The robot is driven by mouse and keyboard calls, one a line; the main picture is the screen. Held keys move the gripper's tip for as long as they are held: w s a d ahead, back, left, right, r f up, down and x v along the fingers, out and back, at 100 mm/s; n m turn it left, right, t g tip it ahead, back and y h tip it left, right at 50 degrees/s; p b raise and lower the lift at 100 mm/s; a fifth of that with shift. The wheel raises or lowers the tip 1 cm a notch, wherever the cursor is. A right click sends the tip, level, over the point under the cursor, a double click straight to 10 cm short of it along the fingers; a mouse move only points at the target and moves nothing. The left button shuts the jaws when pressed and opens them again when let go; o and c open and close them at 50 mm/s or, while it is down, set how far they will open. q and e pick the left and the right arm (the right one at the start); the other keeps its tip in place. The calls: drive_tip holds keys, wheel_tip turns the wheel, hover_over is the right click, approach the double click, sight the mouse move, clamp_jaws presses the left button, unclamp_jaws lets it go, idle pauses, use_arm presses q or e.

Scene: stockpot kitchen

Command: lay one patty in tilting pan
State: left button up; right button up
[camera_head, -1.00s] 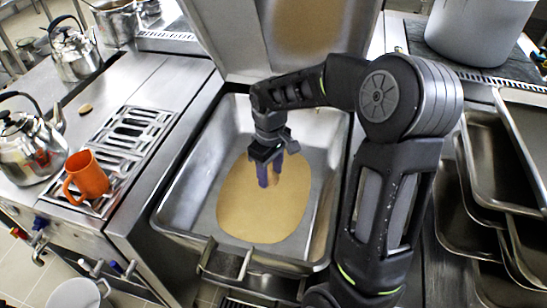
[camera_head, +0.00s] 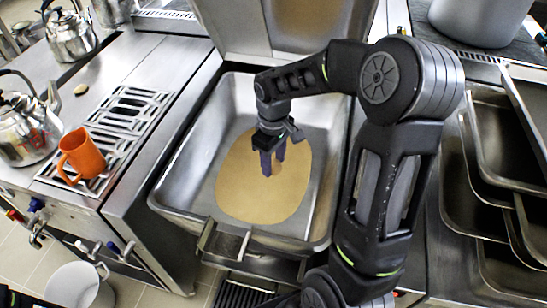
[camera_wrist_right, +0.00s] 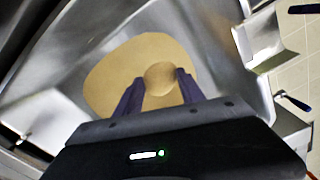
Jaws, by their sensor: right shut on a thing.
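The tilting pan (camera_head: 187,176) is a deep steel basin in the middle of the head view, with its lid raised behind. A large tan oval patch (camera_head: 247,200) covers much of its floor. My right gripper (camera_head: 272,168) reaches down into the pan over this patch. In the right wrist view its two purple fingers (camera_wrist_right: 160,90) are shut on a round tan patty (camera_wrist_right: 160,77), held between the tips. Its height above the floor is hard to judge. My left gripper is not in view.
A small tan disc (camera_head: 80,90) lies on that counter. Stacked steel trays (camera_head: 470,205) are on the right.

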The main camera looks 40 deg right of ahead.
wheel_tip(320, 180, down, 20)
drive_tip(key=b, duration=1.4)
drive_tip(key=shift+f+b, duration=0.2)
drive_tip(key=shift+b, duration=0.1)
drive_tip(key=o, duration=1.4)
drive_tip(key=shift+r, duration=3.95)
